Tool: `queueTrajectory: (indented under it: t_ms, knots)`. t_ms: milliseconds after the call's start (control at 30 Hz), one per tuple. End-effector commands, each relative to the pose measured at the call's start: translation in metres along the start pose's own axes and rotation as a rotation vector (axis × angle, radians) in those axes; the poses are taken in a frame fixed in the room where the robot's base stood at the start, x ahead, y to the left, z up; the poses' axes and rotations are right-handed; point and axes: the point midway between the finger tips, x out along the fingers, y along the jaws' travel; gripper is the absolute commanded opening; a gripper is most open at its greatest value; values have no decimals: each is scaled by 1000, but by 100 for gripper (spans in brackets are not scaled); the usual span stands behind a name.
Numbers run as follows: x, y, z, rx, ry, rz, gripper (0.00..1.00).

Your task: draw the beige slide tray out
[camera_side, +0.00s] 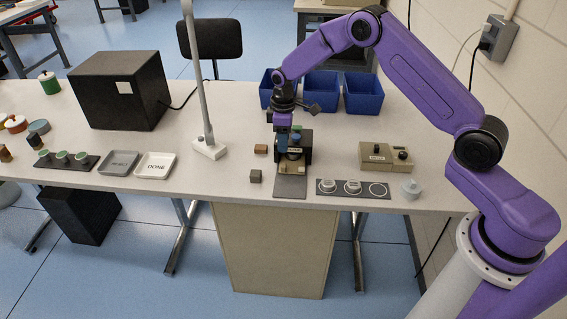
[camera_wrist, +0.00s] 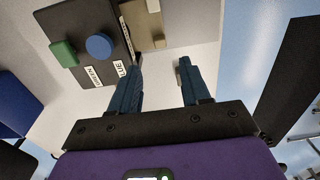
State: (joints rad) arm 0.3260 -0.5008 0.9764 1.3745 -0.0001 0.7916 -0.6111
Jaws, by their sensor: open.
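The dark press (camera_side: 303,148) stands on the table with a beige slide tray (camera_side: 292,164) low at its front. In the wrist view the press (camera_wrist: 70,22) shows a round blue knob (camera_wrist: 98,46), a green block (camera_wrist: 63,53) and white labels. A beige part with a small knob, seemingly the tray (camera_wrist: 143,28), lies beside the label, cut by the top edge. My gripper (camera_wrist: 157,64) is open, with nothing between its blue fingers. In the side view it is over the front of the press, partly merging with it; contact cannot be told.
A beige box-like device (camera_side: 385,157) stands to the right. Blue bins (camera_side: 362,92) stand behind. A lamp (camera_side: 208,148) stands left.

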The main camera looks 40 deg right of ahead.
Motion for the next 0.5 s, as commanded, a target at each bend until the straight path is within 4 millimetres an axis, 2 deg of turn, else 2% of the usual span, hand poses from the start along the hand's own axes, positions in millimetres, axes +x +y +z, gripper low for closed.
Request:
queueTrajectory:
  t_ms: [33,300,500]
  knots:
    - [11,-1,1,0,-2,-2,47]
    - [60,0,0,0,-2,-1,47]
    - [86,0,0,1,-1,-1,47]
